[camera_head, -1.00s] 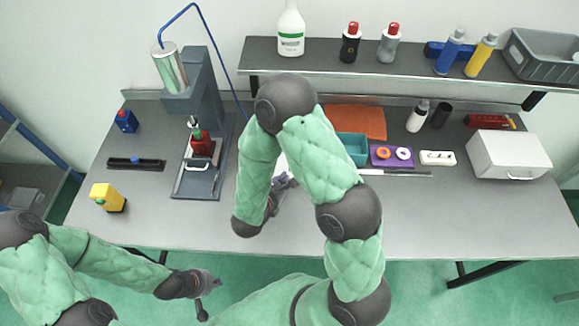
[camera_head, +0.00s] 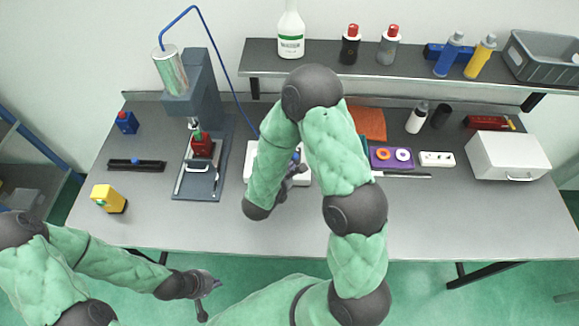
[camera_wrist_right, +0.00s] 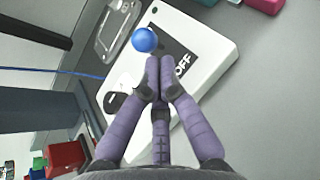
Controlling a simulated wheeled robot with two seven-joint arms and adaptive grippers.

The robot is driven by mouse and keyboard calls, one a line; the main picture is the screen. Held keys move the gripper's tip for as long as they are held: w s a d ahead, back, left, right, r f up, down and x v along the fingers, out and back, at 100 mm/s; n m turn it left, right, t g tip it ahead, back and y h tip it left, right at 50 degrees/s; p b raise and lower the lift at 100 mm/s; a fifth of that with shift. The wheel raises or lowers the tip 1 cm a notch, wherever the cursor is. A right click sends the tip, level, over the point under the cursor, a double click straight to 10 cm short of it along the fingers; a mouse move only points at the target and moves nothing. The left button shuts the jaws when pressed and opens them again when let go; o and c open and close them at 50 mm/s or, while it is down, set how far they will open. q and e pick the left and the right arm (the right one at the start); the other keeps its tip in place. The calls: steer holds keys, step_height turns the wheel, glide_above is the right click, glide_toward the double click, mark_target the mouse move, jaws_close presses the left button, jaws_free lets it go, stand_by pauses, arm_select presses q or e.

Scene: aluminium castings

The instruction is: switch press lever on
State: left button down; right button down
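The press lever is a white switch box (camera_wrist_right: 203,55) with a dark label reading "OFF" and a blue ball knob (camera_wrist_right: 145,40), in the right wrist view. In the head view the white box (camera_head: 262,160) lies on the table right of the press, partly hidden by my right arm, with the blue knob (camera_head: 295,157) at the hand. My right gripper (camera_wrist_right: 160,62) has its purple fingertips together, just short of the knob and over the box; contact cannot be told. It also shows in the head view (camera_head: 297,171). My left gripper (camera_head: 210,298) is spread open and empty in front of the table.
The grey press (camera_head: 192,95) with a red part (camera_head: 201,145) stands left of the box. A purple tray (camera_head: 391,158) with rings and a white power strip (camera_head: 437,159) lie to the right. The table's front middle is clear.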

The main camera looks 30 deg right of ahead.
steer(key=shift+w+d+r+y+p, duration=0.1)
steer(key=shift+r+y+p, duration=0.2)
steer(key=shift+p, duration=0.05)
steer(key=shift+w+g, duration=0.1)
steer(key=shift+g, duration=0.2)
steer(key=shift+w+d+r+g+y+p, duration=0.25)
steer(key=shift+r+g+y+p, duration=0.2)
steer(key=shift+p, duration=0.8)
steer(key=w+g+y+p, duration=0.1)
steer(key=p, duration=0.2)
steer(key=w+d+r+g+y+p, duration=0.1)
steer(key=p, duration=0.2)
steer(key=w+d+r+n+g+y+p, duration=0.1)
steer(key=g+p, duration=0.1)
steer(key=p, duration=0.1)
steer(key=shift+w+r+p, duration=0.1)
steer(key=shift+w+p, duration=0.1)
steer(key=shift+p, duration=0.15)
steer(key=shift+w, duration=0.15)
steer(key=shift+f, duration=0.25)
steer(key=shift+r, duration=0.1)
